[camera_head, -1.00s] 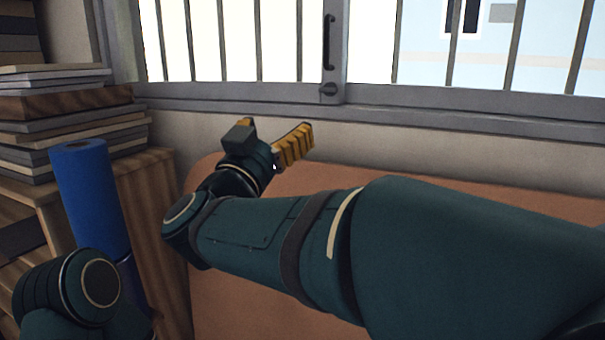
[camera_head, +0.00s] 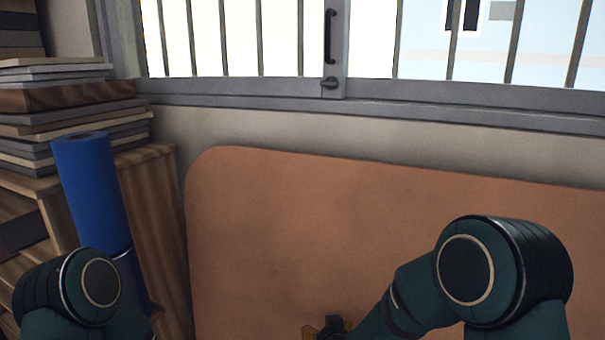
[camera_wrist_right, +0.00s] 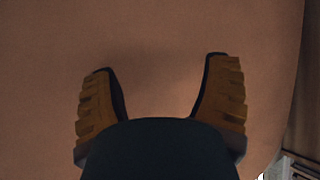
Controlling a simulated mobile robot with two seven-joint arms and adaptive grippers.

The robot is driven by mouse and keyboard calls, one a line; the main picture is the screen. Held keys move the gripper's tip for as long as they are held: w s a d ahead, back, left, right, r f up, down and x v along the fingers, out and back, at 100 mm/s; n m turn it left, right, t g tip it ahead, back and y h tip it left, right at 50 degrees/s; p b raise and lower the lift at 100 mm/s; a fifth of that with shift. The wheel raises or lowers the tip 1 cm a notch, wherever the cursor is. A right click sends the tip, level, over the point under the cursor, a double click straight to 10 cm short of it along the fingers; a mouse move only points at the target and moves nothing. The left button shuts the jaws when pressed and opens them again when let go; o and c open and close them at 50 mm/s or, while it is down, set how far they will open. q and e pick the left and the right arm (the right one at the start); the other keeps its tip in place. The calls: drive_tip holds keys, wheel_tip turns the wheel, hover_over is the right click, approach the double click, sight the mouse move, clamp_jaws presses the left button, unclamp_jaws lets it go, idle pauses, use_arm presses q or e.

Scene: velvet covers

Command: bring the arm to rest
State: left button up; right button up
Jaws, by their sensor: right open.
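My right arm is folded low at the lower right of the head view. Its gripper (camera_head: 325,330) shows only in part at the bottom edge, in front of the brown padded panel. In the right wrist view the right gripper (camera_wrist_right: 160,85) is open, its two ridged orange fingers wide apart with nothing between them. On the left, a rounded joint of my left arm shows at the lower left of the head view. My left gripper is out of view.
The brown panel (camera_head: 300,210) stands below the barred window (camera_head: 330,85). At left, a blue roll (camera_head: 90,185) stands upright beside a wooden cabinet (camera_head: 155,220) with stacks of books (camera_head: 70,97) on top. The space before the panel's upper part is clear.

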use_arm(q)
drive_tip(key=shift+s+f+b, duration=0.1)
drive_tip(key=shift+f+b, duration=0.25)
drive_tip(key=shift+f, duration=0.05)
use_arm(e)
drive_tip(key=s+d+f+m+g+y, duration=0.1)
drive_tip(key=s+f+g, duration=0.3)
drive_tip(key=s+f, duration=0.4)
drive_tip(key=s+d+f+m+g+y, duration=0.1)
drive_tip(key=s+d+f+g, duration=0.2)
drive_tip(key=s+f, duration=0.6)
drive_tip(key=s+g, duration=0.2)
drive_tip(key=s, duration=0.3)
drive_tip(key=shift+s+f+m+y, duration=0.25)
drive_tip(key=shift+f+m+y, duration=0.05)
drive_tip(key=shift+m+y, duration=0.1)
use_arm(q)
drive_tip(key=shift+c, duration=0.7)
use_arm(e)
drive_tip(key=shift+d, duration=0.1)
